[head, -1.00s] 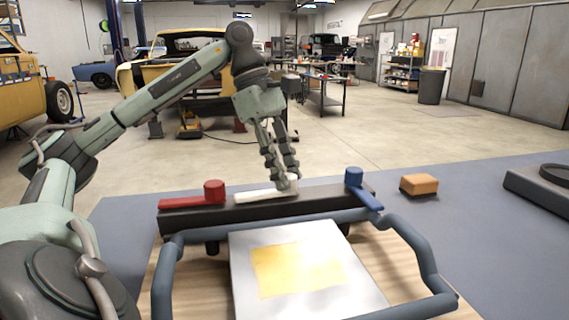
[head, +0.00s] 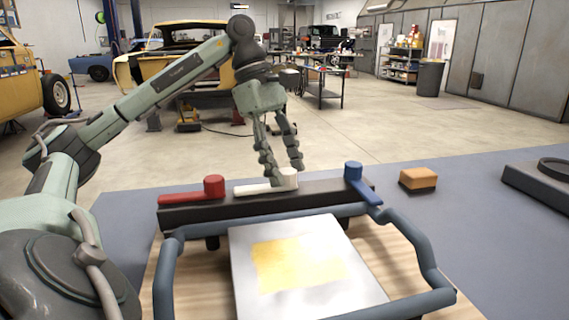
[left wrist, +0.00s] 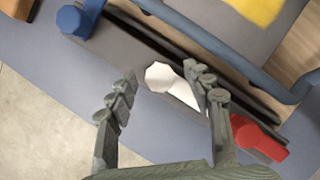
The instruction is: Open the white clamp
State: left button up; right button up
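The white clamp (head: 262,188) sits on the dark bar (head: 230,211). It has a round knob at its right end, and its lever lies along the bar, pointing left. My left gripper (head: 285,173) is above the knob end, fingers pointing down and spread. In the left wrist view the white clamp (left wrist: 182,94) shows between the open fingers (left wrist: 160,73), with part of its lever hidden behind one finger. Nothing is held. My right gripper is not in view.
A red clamp (head: 190,199) lies along the bar at left. A blue clamp (head: 366,190) at right points across the bar toward me. A blue tubular frame (head: 420,255) surrounds a metal plate (head: 240,270). An orange block (head: 418,180) sits to the right.

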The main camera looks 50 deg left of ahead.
pick_arm(q)
jog(key=shift+v, duration=2.7)
jog(key=s+a, duration=0.3)
jog(key=a, duration=0.8)
jog(key=shift+a+f, duration=0.15)
jog(key=shift+a, duration=0.1)
jog(key=shift+s, duration=0.1)
